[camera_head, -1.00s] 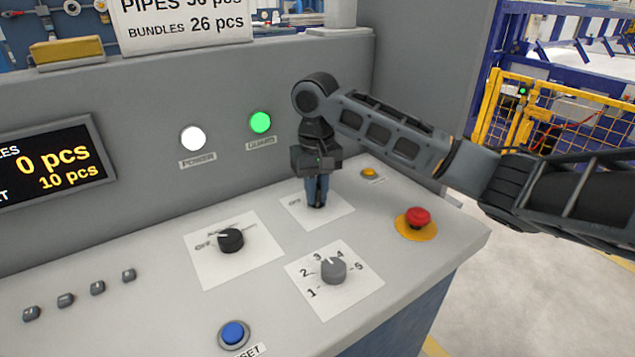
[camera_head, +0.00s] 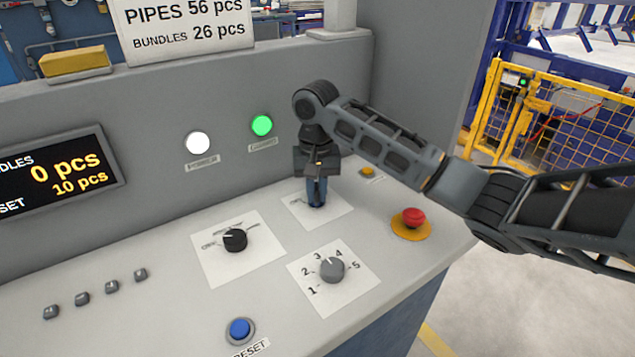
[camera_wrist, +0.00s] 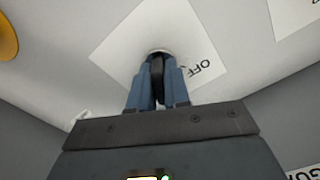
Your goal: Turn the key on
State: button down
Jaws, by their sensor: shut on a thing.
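The key (camera_wrist: 156,70) is a dark piece standing in a round lock on a white label plate (camera_wrist: 120,45) in the wrist view. The word OFF shows on that plate. My gripper (camera_head: 317,200) points straight down over the plate in the head view, and it also shows in the wrist view (camera_wrist: 158,72). Its two blue fingers are shut on the key, one on each side. In the head view the fingers hide the key and much of the plate's lettering, so its angle is hard to tell.
A black selector knob (camera_head: 235,240) and a grey numbered knob (camera_head: 332,269) sit close by on the sloped panel. A red emergency button (camera_head: 412,219) and a small yellow button (camera_head: 367,172) are to the right. The white (camera_head: 198,143) and green (camera_head: 262,125) lamps are bright.

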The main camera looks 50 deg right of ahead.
aim_at(317, 186)
jog(key=shift+r+m+p, duration=0.15)
jog(key=shift+m+p, duration=0.25)
jog(key=shift+p, duration=0.4)
jog(key=m+p, duration=0.2)
jog(key=p, duration=0.1)
jog(key=c, duration=1)
grip_release()
jog(key=shift+r, duration=3.35)
